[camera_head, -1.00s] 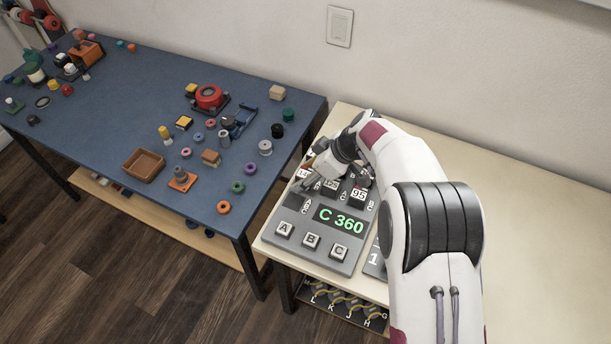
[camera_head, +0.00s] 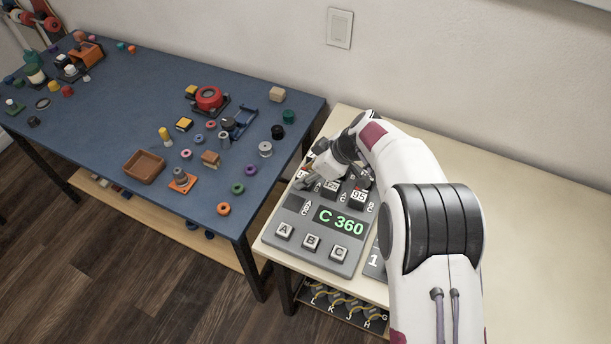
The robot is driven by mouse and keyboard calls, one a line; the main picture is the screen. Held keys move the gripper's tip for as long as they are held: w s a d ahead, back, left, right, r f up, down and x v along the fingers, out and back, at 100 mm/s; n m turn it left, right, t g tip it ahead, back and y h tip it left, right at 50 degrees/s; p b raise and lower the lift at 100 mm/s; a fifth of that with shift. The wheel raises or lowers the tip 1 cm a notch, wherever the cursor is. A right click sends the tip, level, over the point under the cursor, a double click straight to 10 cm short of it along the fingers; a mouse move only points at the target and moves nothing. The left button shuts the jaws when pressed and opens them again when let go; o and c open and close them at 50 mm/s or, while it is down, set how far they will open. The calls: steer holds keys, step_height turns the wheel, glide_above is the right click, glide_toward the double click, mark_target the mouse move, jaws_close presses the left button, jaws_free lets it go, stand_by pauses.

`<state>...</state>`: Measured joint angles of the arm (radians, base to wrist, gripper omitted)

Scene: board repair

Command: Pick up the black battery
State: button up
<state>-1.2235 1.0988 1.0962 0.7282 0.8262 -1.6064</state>
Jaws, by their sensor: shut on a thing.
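My gripper (camera_head: 306,182) is over the upper left part of the grey board (camera_head: 345,255). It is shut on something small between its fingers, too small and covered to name. The fingers and wrist hide that corner of the board. I cannot make out a black battery for certain. A black cylinder (camera_head: 277,131) stands on the blue table near its right edge, well apart from my gripper; I cannot tell if it is a battery.
The board has buttons A, B, C and a green "C 360" display (camera_head: 341,220). The cream table (camera_head: 540,210) is bare to the right. The blue table (camera_head: 110,125) holds many small parts and a brown tray (camera_head: 143,180).

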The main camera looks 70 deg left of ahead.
mark_target(305, 174)
steer(key=shift+r, duration=0.1)
steer(key=shift+r, duration=4.9)
steer(key=shift+w, duration=0.15)
